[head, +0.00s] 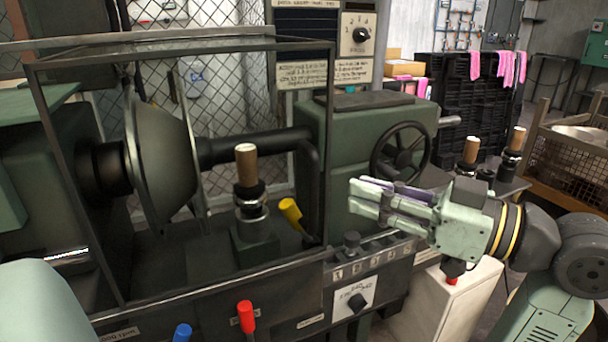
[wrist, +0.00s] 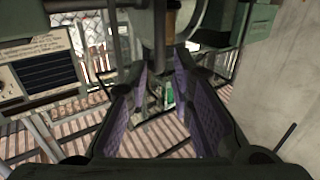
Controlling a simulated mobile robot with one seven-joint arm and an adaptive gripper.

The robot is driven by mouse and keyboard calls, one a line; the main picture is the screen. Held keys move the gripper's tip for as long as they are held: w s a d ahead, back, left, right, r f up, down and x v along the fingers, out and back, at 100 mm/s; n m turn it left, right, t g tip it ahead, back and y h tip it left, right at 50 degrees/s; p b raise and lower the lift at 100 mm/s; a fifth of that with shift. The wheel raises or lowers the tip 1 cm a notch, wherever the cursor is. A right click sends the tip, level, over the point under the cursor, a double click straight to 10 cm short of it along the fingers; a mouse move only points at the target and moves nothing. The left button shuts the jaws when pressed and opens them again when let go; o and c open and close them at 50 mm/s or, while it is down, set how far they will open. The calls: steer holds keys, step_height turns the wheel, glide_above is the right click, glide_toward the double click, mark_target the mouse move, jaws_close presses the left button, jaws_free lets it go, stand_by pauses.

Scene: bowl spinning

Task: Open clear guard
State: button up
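The clear guard (head: 75,187) is a see-through panel in a dark frame. In the head view it stands upright across the front of the lathe, covering the round green form (head: 165,160) and the tool post (head: 249,200). My gripper (head: 357,200) is to the right of the guard, in front of the green tailstock, pointing left and apart from the guard frame. In the wrist view my gripper (wrist: 162,75) shows two purple-padded fingers spread apart, with nothing held between them. I cannot make out the guard surely in the wrist view.
A black handwheel (head: 400,152) is on the tailstock behind my gripper. The control panel (head: 360,290) with knobs lies below, with red (head: 246,316) and blue (head: 182,333) levers at the front. Wood-handled tools (head: 468,160) stand at the right. A wire-sided crate (head: 570,160) is farther right.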

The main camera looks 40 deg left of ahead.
steer(key=a, duration=0.3)
steer(key=s+a+p, duration=0.1)
steer(key=a, duration=0.5)
steer(key=shift+s+p, duration=0.3)
steer(key=shift+s, duration=0.05)
jaws_close()
